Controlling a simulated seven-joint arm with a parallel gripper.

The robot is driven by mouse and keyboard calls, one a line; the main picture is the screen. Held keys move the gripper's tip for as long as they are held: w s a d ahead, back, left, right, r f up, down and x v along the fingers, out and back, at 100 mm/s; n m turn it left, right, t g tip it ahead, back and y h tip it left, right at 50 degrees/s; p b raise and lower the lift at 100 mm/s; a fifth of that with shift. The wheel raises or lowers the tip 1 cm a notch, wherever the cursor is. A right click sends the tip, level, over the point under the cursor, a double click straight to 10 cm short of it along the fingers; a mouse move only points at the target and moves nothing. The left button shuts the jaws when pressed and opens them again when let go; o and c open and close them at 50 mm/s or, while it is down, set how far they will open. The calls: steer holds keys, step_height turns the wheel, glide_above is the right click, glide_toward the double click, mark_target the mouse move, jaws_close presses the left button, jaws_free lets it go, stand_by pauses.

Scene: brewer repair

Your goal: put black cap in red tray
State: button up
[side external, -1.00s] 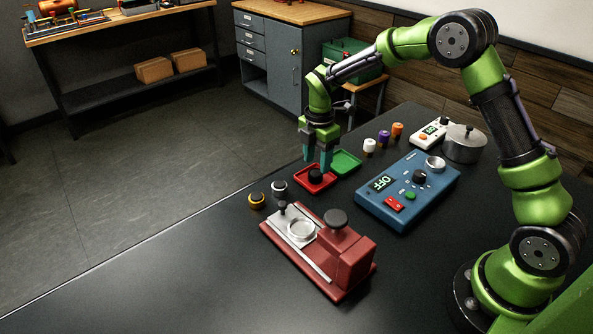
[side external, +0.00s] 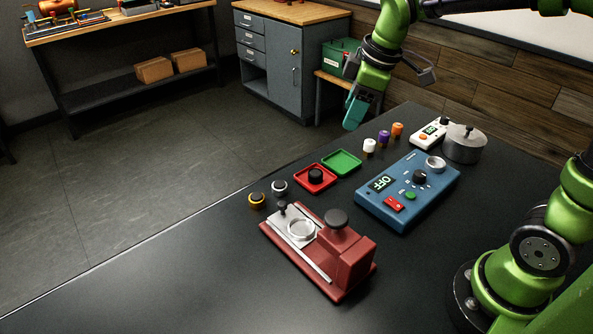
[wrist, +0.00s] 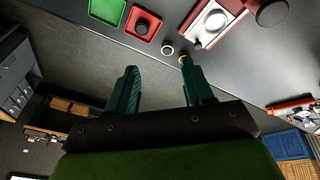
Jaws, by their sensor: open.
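The black cap (side external: 316,175) sits inside the red tray (side external: 303,185), next to the green tray (side external: 345,172). In the wrist view the black cap (wrist: 142,27) lies within the walls of the red tray (wrist: 130,22). My gripper (side external: 353,118) is raised well above the table, behind and to the right of the red tray in the side view. Its fingers (wrist: 158,85) are apart in the wrist view with nothing between them.
A red brewer (side external: 345,262) stands at the front, with a yellow-ringed cap (side external: 257,201) and a grey-ringed one (side external: 279,187) beside it. A blue control box (side external: 420,200), a pot (side external: 464,146), a white meter (side external: 428,134) and small white, purple and orange pieces stand right of the trays.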

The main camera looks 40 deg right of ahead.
steer(key=s+a+m+t+y, duration=0.1)
steer(key=s+m+t, duration=0.3)
steer(key=s+m, duration=0.8)
steer(key=shift+s+a+r, duration=0.2)
steer(key=shift+s+a, duration=0.1)
steer(key=shift+s, duration=0.6)
